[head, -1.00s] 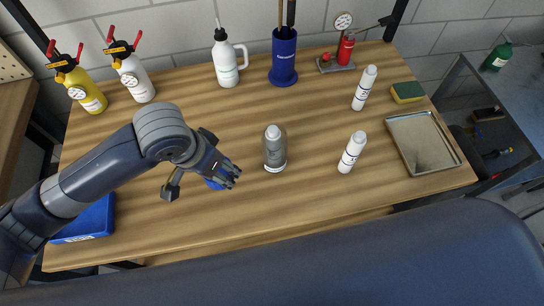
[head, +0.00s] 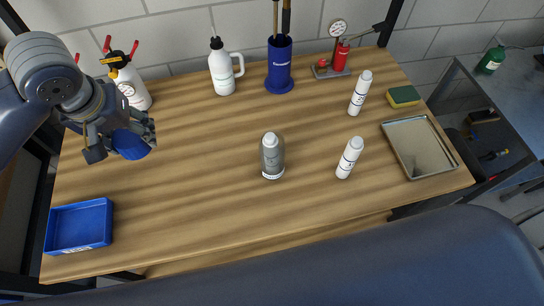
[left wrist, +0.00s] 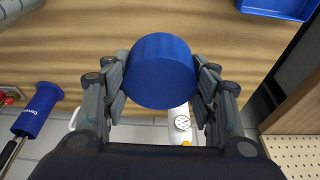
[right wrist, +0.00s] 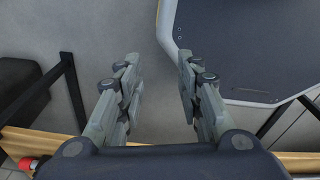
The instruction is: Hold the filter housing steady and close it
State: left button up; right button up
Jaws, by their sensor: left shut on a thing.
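The filter housing (head: 272,160) is a grey see-through cylinder, upright near the middle of the wooden table. A pale tube end shows at its open top, and no cap is on it. My left gripper (head: 128,138) is shut on a round blue cap (head: 132,146), held above the table's left side, well apart from the housing. In the left wrist view the blue cap (left wrist: 160,72) sits between the fingers. My right gripper (right wrist: 160,85) is open and empty in the right wrist view, away from the housing and over the floor. It does not show in the head view.
Two white tubes (head: 350,158) (head: 360,93) stand right of the housing. A metal tray (head: 384,128) and sponge (head: 404,96) lie farther right. A blue bin (head: 108,218) is at front left. Bottles and a blue holder (head: 278,66) line the back.

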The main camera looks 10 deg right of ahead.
aim_at(272, 161)
jog(key=j+z, duration=0.15)
jog(key=j, duration=0.45)
jog(key=j+z, duration=0.2)
jog(key=j, duration=0.35)
jog(key=k+j+z, duration=0.15)
jog(key=j, duration=0.4)
jog(key=k+j+z, duration=0.2)
jog(key=j, duration=0.4)
jog(key=i, duration=0.05)
